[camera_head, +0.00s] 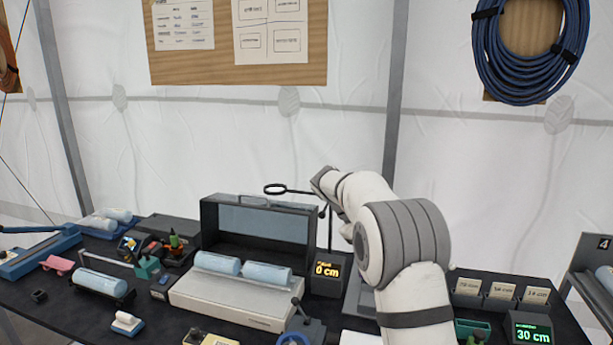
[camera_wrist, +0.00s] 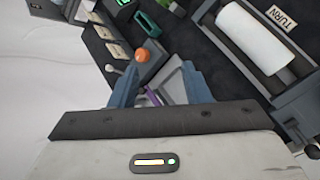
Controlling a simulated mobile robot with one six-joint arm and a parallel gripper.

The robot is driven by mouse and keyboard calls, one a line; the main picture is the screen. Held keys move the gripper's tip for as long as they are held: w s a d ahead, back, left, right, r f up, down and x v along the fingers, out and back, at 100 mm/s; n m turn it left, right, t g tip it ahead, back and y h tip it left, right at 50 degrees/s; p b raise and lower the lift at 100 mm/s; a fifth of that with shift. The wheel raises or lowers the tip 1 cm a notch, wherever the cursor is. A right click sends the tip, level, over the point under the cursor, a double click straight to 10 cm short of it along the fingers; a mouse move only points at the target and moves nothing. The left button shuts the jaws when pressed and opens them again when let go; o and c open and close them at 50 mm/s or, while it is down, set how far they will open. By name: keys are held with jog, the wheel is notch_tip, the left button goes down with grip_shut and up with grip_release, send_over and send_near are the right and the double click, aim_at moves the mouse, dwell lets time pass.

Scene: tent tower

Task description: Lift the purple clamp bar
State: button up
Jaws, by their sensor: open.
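The purple clamp bar (camera_wrist: 153,97) shows in the wrist view as a short, thin purple strip between my fingers, over a pale grey piece. Much of it is hidden by my gripper. My gripper (camera_wrist: 159,74) is open, with one blue finger on each side of the strip. I see no contact, and I cannot tell how high the fingertips are above the bar. In the head view my arm hides the gripper and the bar.
An orange knob (camera_wrist: 142,55) stands just beyond the fingertips. A white roll (camera_wrist: 250,40) in a dark holder lies to the right. Small cards (camera_head: 501,291) and a green display (camera_head: 530,329) stand right of my arm. An open case (camera_head: 256,216) stands to its left.

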jog(key=s+r+m+t+y, duration=0.1)
jog(key=s+y, duration=0.2)
jog(key=s, duration=1)
jog(key=s+a+r+m+t+y, duration=0.1)
jog(key=s+m+t+y, duration=0.1)
jog(key=s, duration=1)
jog(key=shift+s+a+t+y+b, duration=0.3)
jog(key=shift+s+y, duration=0.1)
jog(key=shift+y, duration=0.4)
jog(key=s+f, duration=0.1)
jog(key=s, duration=0.2)
jog(key=s+a+f+m+t+y, duration=0.1)
jog(key=s+f, duration=0.1)
jog(key=s, duration=0.1)
jog(key=s+a+f+m, duration=0.1)
jog(key=s, duration=0.1)
jog(key=shift+s+f+t+y, duration=0.15)
jog(key=shift+s+t+y, duration=0.25)
jog(key=shift+c, duration=0.3)
jog(key=shift+s+f, duration=0.1)
jog(key=shift+f, duration=0.05)
jog(key=shift+c, duration=0.4)
